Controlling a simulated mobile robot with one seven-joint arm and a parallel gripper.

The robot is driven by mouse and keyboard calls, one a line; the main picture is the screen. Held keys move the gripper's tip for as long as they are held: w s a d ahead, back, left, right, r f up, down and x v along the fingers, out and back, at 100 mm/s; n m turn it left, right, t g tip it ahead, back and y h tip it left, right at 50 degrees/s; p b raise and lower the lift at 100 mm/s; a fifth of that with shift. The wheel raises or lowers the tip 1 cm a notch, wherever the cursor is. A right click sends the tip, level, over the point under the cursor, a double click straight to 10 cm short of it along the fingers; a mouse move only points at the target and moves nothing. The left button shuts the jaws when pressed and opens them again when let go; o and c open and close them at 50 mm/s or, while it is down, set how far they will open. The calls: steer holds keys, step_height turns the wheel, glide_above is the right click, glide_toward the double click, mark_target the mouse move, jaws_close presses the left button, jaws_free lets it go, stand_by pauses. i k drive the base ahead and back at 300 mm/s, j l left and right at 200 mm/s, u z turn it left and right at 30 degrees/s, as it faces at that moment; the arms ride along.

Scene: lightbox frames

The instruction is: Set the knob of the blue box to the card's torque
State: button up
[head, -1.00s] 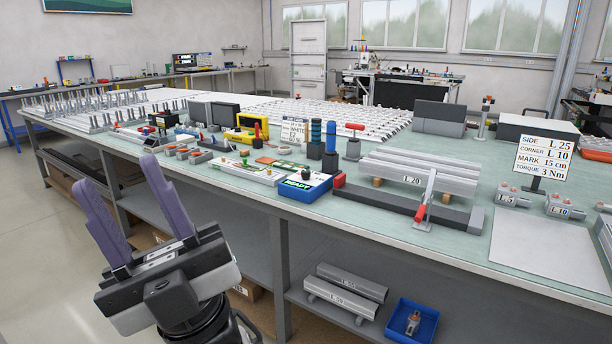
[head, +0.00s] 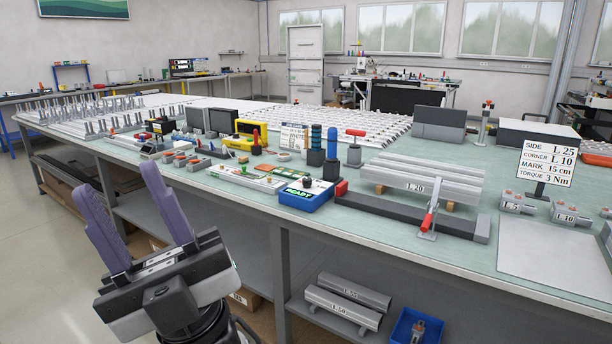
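The white card (head: 547,160) stands on a stand at the right of the bench and reads SIDE L 25, CORNER L 10, MARK 15 cm, TORQUE 3 Nm. My gripper (head: 131,221) is at the lower left, in front of the bench and left of the blue box. Its two purple fingers are wide apart, with nothing between them.
A red-handled clamp (head: 430,212) and a long dark bar (head: 405,213) lie right of the box. Dark cylindrical tools (head: 331,158) stand close behind it. Aluminium profiles marked L 20 (head: 425,178) are stacked nearby. A bare pale plate (head: 555,250) lies at right.

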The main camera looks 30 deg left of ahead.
mark_target(307, 182)
steer(key=i+j+z, duration=0.2)
steer(key=j, duration=1.35)
steer(key=i+j+z, duration=0.25)
steer(key=j, duration=1.35)
steer(key=i+j+z, duration=0.2)
steer(key=j, duration=1.4)
steer(key=k, duration=0.1)
